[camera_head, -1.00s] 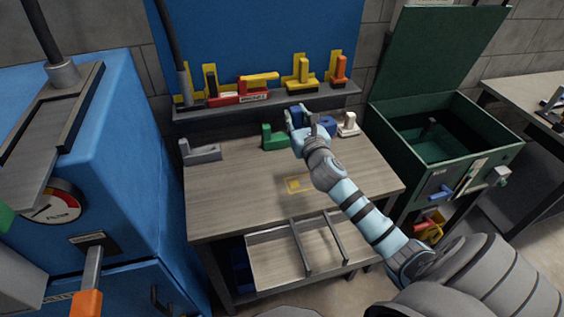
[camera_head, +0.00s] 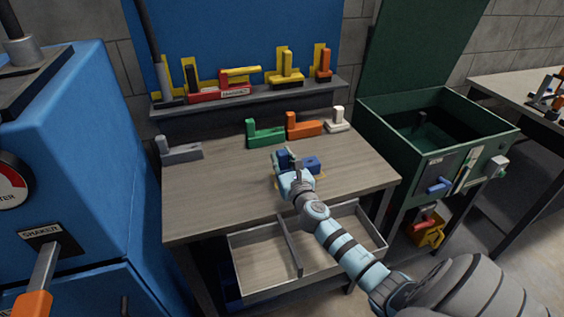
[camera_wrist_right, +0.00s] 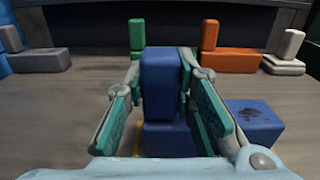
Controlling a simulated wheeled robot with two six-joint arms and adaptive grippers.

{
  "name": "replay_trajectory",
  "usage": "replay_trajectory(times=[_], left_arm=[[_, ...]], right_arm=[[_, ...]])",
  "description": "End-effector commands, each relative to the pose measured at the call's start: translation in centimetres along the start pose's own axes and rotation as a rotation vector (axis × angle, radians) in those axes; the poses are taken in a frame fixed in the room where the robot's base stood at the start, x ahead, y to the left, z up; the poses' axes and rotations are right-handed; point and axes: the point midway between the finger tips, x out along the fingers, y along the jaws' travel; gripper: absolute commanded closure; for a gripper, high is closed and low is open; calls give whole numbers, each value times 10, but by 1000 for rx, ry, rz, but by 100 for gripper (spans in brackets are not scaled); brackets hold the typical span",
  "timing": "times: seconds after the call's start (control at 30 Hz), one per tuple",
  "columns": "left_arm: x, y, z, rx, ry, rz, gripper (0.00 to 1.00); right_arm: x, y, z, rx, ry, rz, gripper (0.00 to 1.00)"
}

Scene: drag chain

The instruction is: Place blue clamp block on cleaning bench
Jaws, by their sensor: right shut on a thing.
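The blue clamp block (camera_head: 312,163) is over the front middle of the wooden cleaning bench (camera_head: 215,190), at a yellow outline that shows in part beside it. I cannot tell whether its base touches the bench top. My right gripper (camera_head: 287,157) is shut on the block and hides part of it. In the right wrist view the block's upright post (camera_wrist_right: 161,85) is between the two teal-padded fingers, and its wide base (camera_wrist_right: 254,126) extends to the right. My left gripper is not in view.
A grey block (camera_head: 180,152), a green block (camera_head: 265,134), an orange block (camera_head: 304,126) and a white block (camera_head: 337,121) stand along the bench's back. A shelf with yellow, red and orange pieces is behind. A green open box (camera_head: 440,150) is at right, a blue machine (camera_head: 75,150) at left.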

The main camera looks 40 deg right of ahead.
Motion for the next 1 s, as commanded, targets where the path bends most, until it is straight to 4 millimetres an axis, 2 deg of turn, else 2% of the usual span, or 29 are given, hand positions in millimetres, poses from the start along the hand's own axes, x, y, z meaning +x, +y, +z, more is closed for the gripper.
replay_trajectory(times=[0.07, 0.1, 0.2, 0.23, 0.57, 0.63, 0.77, 1.0], left_arm=[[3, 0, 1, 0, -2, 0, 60], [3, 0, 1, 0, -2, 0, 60], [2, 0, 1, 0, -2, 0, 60], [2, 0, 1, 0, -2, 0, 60], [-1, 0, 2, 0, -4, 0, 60], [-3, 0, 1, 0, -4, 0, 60], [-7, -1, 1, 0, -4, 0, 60], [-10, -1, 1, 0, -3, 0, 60]], right_arm=[[0, 0, -3, -1, -1, 0, 100], [0, 0, -4, 0, 0, 0, 75], [0, 0, -3, 0, 0, 0, 59], [0, 0, -3, 0, 0, 0, 56], [0, 0, 1, 0, 0, 0, 56], [-6, 0, 2, -1, 1, 0, 56], [-32, 0, 1, -1, 3, 2, 56], [-95, 0, 1, -1, 2, 2, 56]])
